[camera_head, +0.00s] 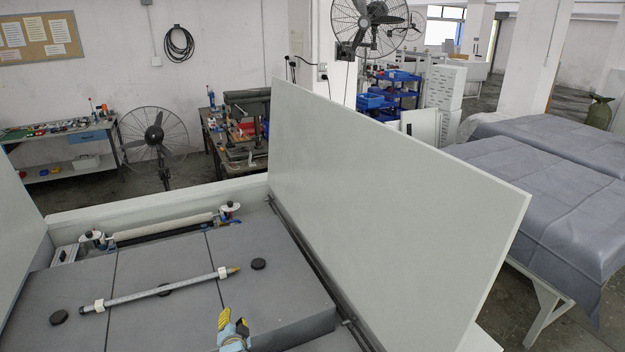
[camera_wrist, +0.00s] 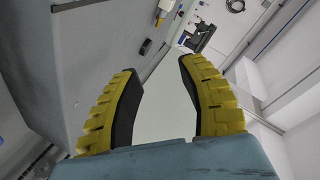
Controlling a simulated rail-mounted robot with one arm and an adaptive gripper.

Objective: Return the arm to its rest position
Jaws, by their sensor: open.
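My gripper (camera_head: 230,322) shows at the bottom centre of the head view, above the grey padded bed of the plate processor (camera_head: 160,255). Its two yellow fingers with dark inner pads also show in the wrist view (camera_wrist: 160,88). They stand apart with nothing between them. Most of my arm is out of frame in the head view.
A tall pale panel (camera_head: 390,210) stands upright right of my gripper. A grey bar with white clamps (camera_head: 160,291) lies across the bed, beside black knobs (camera_head: 258,264). A roller (camera_head: 160,229) runs along the back. Covered tables (camera_head: 560,195) stand at right.

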